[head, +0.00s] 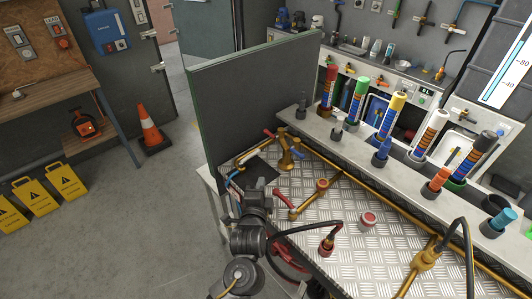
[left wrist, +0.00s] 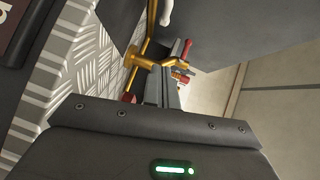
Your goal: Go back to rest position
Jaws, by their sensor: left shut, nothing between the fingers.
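My left gripper (head: 236,188) is at the left end of the metal worktop, low beside the dark upright panel (head: 250,100). Its arm comes up from the bottom of the head view. In the left wrist view the gripper (left wrist: 170,80) has its fingers together with nothing held. Brass pipework with a red handle (left wrist: 187,46) shows just beyond the fingers there; I cannot tell whether they touch it. My right gripper is in neither view.
The diamond-plate worktop (head: 335,232) carries brass pipes, a red-and-white round piece (head: 368,219) and black hoses. Several coloured tubes stand along the ledge behind. Yellow signs (head: 67,181) and an orange cone (head: 151,133) stand on the open floor at left.

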